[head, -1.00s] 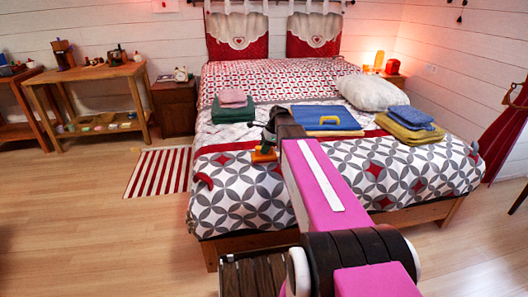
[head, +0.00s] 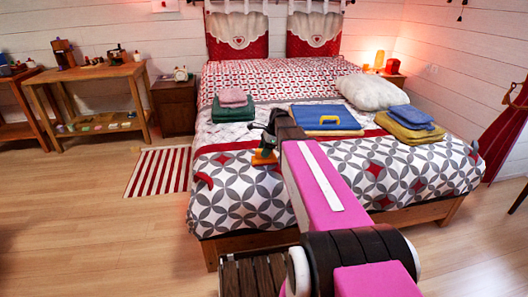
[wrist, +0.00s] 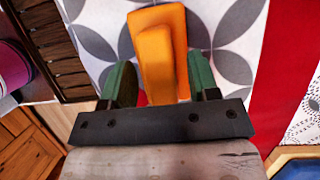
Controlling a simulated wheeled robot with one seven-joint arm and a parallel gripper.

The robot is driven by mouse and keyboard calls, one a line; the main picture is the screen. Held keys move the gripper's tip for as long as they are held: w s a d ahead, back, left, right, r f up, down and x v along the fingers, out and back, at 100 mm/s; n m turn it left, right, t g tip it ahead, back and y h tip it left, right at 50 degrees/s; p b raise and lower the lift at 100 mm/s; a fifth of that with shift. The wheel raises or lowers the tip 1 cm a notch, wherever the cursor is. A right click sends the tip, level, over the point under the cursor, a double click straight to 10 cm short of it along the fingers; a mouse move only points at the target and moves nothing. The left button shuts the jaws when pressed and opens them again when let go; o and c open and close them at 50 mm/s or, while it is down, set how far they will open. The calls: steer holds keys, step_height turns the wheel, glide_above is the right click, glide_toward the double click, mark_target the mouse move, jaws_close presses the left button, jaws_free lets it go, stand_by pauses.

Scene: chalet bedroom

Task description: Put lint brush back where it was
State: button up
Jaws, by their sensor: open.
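An orange object that looks like the lint brush (head: 263,157) is at the left front part of the bed (head: 235,205), on or just over the grey-and-white patterned cover. In the wrist view the orange brush (wrist: 160,50) shows a wide block and a longer piece behind it. My gripper (wrist: 160,82) is open, with one green finger on each side of the brush. I cannot tell whether either finger touches it. In the head view my gripper (head: 267,146) is partly hidden by my arm.
Green folded cloths with a pink one (head: 233,104) lie behind on the bed. Blue and mustard cloths (head: 410,125) and a white pillow (head: 366,91) lie further right.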

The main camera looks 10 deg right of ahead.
steer(key=v, duration=1.1)
steer(key=shift+d+r, duration=0.25)
steer(key=shift+r, duration=0.1)
